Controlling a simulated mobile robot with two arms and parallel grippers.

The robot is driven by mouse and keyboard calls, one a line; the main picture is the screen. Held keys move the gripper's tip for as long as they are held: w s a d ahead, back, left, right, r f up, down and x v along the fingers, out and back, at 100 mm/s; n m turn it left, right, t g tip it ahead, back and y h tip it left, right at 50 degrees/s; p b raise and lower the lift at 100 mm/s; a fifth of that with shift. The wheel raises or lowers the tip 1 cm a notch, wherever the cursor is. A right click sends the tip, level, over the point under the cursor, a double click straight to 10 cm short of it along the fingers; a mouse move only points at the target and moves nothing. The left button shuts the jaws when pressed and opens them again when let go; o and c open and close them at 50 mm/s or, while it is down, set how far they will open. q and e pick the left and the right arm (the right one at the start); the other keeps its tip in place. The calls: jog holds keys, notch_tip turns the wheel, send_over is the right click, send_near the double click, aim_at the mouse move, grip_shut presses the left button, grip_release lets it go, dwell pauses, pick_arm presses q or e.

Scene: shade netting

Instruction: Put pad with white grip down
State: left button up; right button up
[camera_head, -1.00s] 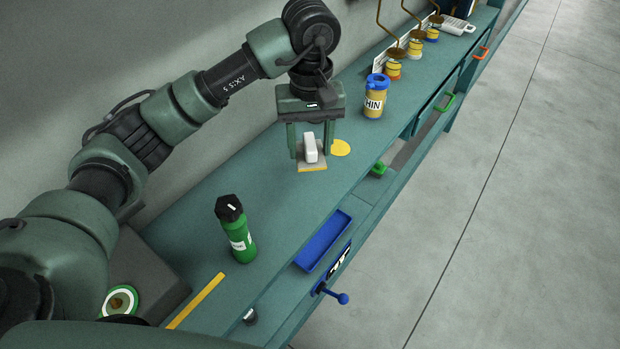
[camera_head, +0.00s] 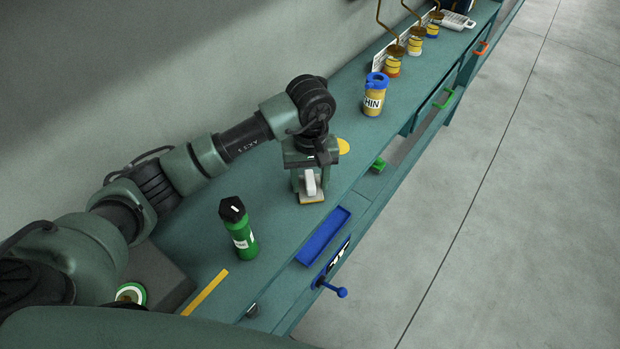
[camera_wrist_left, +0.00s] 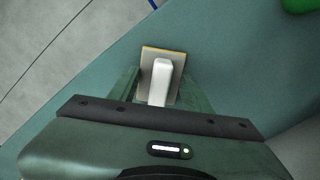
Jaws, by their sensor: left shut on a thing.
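The pad (camera_head: 312,198) is a flat grey block with a yellow lower edge and a white grip (camera_head: 309,184) on top. My left gripper (camera_head: 309,188) points down and is shut on the pad's white grip. In the head view the pad is at or just above the green bench top; I cannot tell if it touches. In the left wrist view the pad (camera_wrist_left: 171,56) and its white grip (camera_wrist_left: 161,80) show between the two fingers (camera_wrist_left: 160,92). My right gripper is not in view.
A green bottle (camera_head: 238,227) stands nearer on the bench (camera_head: 280,235). A blue tray (camera_head: 323,236) lies at the front edge. A yellow spot (camera_head: 343,146) is behind my gripper. A yellow strip (camera_head: 205,293) lies nearer.

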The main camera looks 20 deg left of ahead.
aim_at(310, 179)
pick_arm(q)
jog(key=shift+f, duration=0.1)
jog(key=o, duration=1.4)
jog(key=shift+c, duration=0.2)
jog(key=shift+r, duration=0.25)
notch_tip(310, 179, up, 12)
jog(key=b, duration=0.4)
